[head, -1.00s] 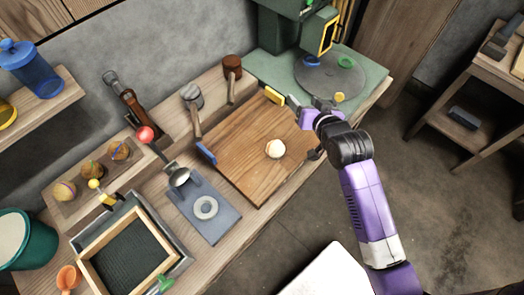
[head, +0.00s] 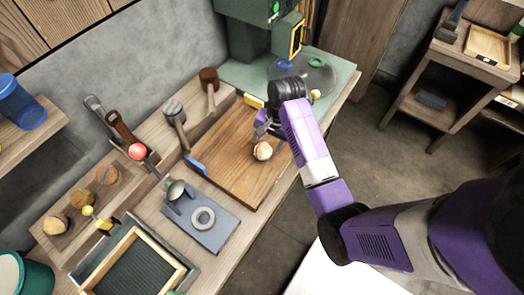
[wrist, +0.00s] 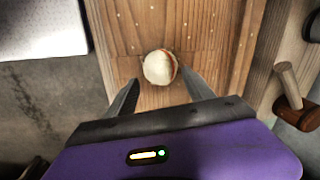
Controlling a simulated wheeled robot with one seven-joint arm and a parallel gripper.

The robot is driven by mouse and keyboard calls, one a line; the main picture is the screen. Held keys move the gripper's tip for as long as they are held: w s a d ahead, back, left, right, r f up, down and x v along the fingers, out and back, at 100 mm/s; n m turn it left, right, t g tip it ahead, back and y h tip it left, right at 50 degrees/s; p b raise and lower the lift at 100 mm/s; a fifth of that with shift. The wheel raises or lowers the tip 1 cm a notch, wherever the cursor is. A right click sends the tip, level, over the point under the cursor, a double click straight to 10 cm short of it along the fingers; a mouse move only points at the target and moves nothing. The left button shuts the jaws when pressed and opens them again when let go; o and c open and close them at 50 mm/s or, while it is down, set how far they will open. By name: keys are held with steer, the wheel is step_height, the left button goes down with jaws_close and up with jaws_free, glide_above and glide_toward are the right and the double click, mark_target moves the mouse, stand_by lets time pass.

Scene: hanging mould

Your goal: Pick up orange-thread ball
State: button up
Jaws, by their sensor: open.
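A pale cream ball (head: 262,151) rests on the wooden board. In the wrist view the ball (wrist: 158,68) shows an orange-brown line along its right side, which looks like thread. My gripper (head: 266,128) is over the board, close to the ball. In the wrist view my gripper (wrist: 160,77) is open, with the ball between and just beyond the two fingertips. I see no clear contact. The gripper's fingers are partly hidden by my arm in the head view.
A grey plate with a ring (head: 203,218) and a ladle lies left of the board (head: 240,180). A green machine base (head: 340,72) stands at the back.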

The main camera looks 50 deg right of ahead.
mark_target(265, 146)
steer(key=shift+w+a+f+p, duration=0.1)
steer(key=shift+w+f+p, duration=0.15)
steer(key=shift+f, duration=1.1)
steer(key=shift+w+f+p, duration=0.15)
steer(key=shift+w+f, duration=0.15)
steer(key=shift+f, duration=1.05)
steer(key=c, duration=1.1)
steer(key=shift+r, duration=0.2)
